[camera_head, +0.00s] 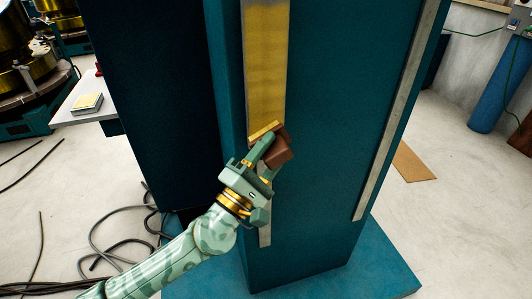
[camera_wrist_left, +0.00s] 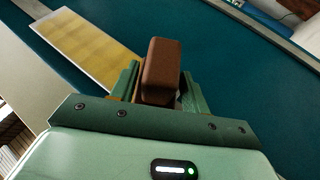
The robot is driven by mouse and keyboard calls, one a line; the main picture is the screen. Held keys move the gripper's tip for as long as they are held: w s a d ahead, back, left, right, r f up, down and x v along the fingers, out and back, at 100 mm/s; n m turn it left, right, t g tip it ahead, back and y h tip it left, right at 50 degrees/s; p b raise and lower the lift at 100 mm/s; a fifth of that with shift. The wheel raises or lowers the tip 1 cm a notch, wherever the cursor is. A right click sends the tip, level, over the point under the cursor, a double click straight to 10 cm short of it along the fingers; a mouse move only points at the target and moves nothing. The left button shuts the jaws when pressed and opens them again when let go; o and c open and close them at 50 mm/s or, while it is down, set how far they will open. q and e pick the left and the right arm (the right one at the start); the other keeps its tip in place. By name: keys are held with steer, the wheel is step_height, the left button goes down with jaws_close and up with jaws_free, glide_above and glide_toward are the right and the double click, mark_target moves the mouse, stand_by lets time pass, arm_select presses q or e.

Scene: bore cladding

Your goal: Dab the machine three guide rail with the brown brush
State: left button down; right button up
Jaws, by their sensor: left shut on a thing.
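The brown brush (camera_head: 278,152) is a small block with a yellowish edge, likely its bristles, facing the rail. My left gripper (camera_head: 266,157) is shut on it, and the left wrist view shows the brown block (camera_wrist_left: 160,70) between the two green fingers. A guide rail (camera_head: 265,60) runs down the teal machine column (camera_head: 330,110); its upper part is yellowish and its lower end bare grey. It also shows in the left wrist view (camera_wrist_left: 85,48). The brush is at the rail's yellowish lower part; I cannot tell whether it touches. My right gripper is not in view.
A second, grey rail (camera_head: 400,115) runs down the column's right side. The column stands on a teal base (camera_head: 370,268). Black cables (camera_head: 125,235) lie on the floor at the left. A white table (camera_head: 85,112) with a small block on it stands behind them.

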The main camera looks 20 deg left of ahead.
arm_select(q)
steer(key=shift+w+d, duration=0.55)
steer(key=shift+d, duration=0.25)
steer(key=shift+w+d, duration=0.55)
steer(key=shift+d, duration=0.25)
steer(key=shift+s+a, duration=0.1)
steer(key=shift+s+a, duration=0.5)
steer(key=shift+a, duration=0.3)
steer(key=shift+s+a, duration=0.5)
steer(key=shift+a, duration=0.25)
steer(key=shift+s+a, duration=0.6)
steer(key=shift+a, duration=0.2)
steer(key=shift+s+a, duration=0.55)
steer(key=shift+a, duration=0.25)
steer(key=shift+d+p, duration=0.1)
steer(key=shift+p, duration=0.25)
